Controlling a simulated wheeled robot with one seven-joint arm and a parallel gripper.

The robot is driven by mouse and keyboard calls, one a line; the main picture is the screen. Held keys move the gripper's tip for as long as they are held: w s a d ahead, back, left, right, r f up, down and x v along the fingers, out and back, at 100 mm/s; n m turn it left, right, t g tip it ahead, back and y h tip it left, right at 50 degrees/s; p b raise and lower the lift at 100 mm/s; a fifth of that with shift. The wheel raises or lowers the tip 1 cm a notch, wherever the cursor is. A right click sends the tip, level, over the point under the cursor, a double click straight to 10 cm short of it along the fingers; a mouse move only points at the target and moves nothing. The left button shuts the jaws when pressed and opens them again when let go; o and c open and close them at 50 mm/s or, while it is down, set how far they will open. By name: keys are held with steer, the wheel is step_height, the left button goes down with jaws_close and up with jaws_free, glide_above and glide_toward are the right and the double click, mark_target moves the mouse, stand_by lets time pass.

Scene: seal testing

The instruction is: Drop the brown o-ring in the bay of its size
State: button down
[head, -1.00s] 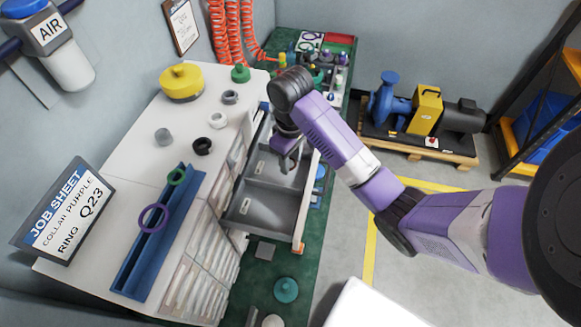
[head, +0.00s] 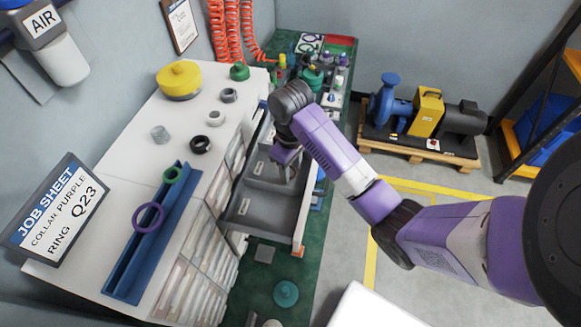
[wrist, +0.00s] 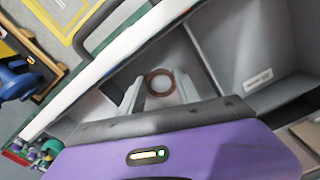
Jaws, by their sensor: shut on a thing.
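My gripper (wrist: 160,92) has its two pale fingers closed on the brown o-ring (wrist: 160,83), which shows as a reddish-brown ring between the fingertips in the wrist view. In the head view my gripper (head: 289,172) is over the open grey drawer (head: 301,220), near its right side wall. The o-ring cannot be made out there. The drawer is split by dividers into bays. The front bay (head: 252,208) and the bay behind it (head: 262,170) look empty. A small label (wrist: 257,78) lies in one bay in the wrist view; its text is unreadable.
A job sheet (head: 52,215) reads "COLLAR PURPLE, RING Q23". Several small collars and a yellow pot (head: 180,82) stand on the cabinet.

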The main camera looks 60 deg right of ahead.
steer(key=c, duration=0.9)
jaws_free()
steer(key=shift+o, duration=0.2)
step_height(320, 180, up, 13)
steer(key=p, duration=0.4)
